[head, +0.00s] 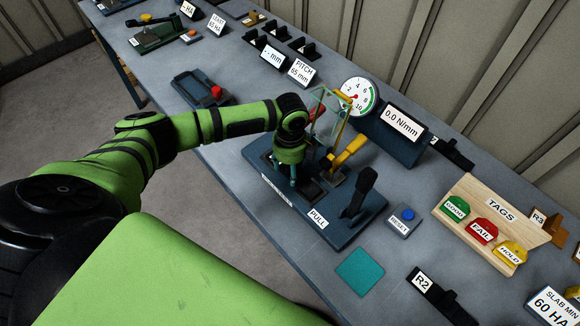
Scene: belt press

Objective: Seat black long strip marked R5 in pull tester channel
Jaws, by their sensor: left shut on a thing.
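The pull tester (335,228) is a dark blue base labelled PULL, with a yellow-handled lever (349,152), a black upright handle (362,188) and a clear guard (328,108). My left gripper (295,180) points down over the left part of the tester. It is shut on a dark piece low among the tester's parts, which appears to be the black strip. My wrist and the fixture hide most of that piece. No R5 mark shows, and I cannot tell whether the piece lies in the channel. My right gripper is out of view.
A round gauge (358,96) and a 0.0 N/mm display (400,128) stand behind the tester. To the right are a RESET button (404,218), a teal square (360,271), a black R2 strip (442,297) and a wooden tag rack (490,195).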

